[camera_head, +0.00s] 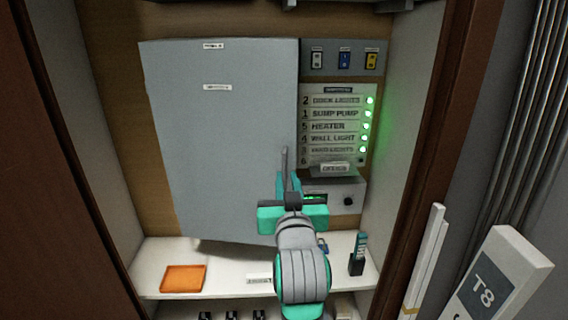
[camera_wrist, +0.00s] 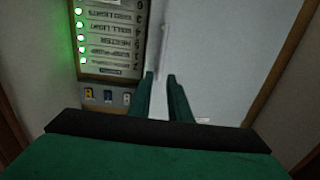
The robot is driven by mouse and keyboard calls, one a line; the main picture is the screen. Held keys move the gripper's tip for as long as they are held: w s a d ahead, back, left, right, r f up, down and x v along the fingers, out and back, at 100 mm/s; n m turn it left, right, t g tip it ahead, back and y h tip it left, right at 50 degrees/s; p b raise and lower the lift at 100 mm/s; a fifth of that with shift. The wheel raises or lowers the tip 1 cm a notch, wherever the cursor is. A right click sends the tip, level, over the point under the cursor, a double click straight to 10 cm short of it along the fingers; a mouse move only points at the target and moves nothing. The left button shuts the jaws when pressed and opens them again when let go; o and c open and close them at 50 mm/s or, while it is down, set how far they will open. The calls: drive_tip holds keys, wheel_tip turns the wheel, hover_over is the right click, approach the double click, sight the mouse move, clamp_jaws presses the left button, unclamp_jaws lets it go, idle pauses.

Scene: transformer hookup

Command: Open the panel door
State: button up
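The grey panel door (camera_head: 220,140) fills the left and middle of the cabinet in the head view and looks shut. Its pale surface also shows in the wrist view (camera_wrist: 215,60). A thin upright handle (camera_head: 284,160) stands near the door's right edge; it shows as a light bar in the wrist view (camera_wrist: 163,45). My gripper (camera_head: 289,180) is at the handle's lower part. In the wrist view its two green fingers (camera_wrist: 161,76) are apart, with the handle in line with the gap. I cannot tell whether they touch it.
A labelled switch panel (camera_head: 337,125) with green lights is right of the door. Below it is a grey box with a knob (camera_head: 348,201). An orange tray (camera_head: 183,278) lies on the white shelf (camera_head: 225,262). The cabinet side walls stand close on both sides.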

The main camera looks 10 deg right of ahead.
sight(284, 164)
drive_tip(key=w, duration=0.9)
drive_tip(key=shift+w+d, duration=0.1)
drive_tip(key=shift+d, duration=0.05)
clamp_jaws()
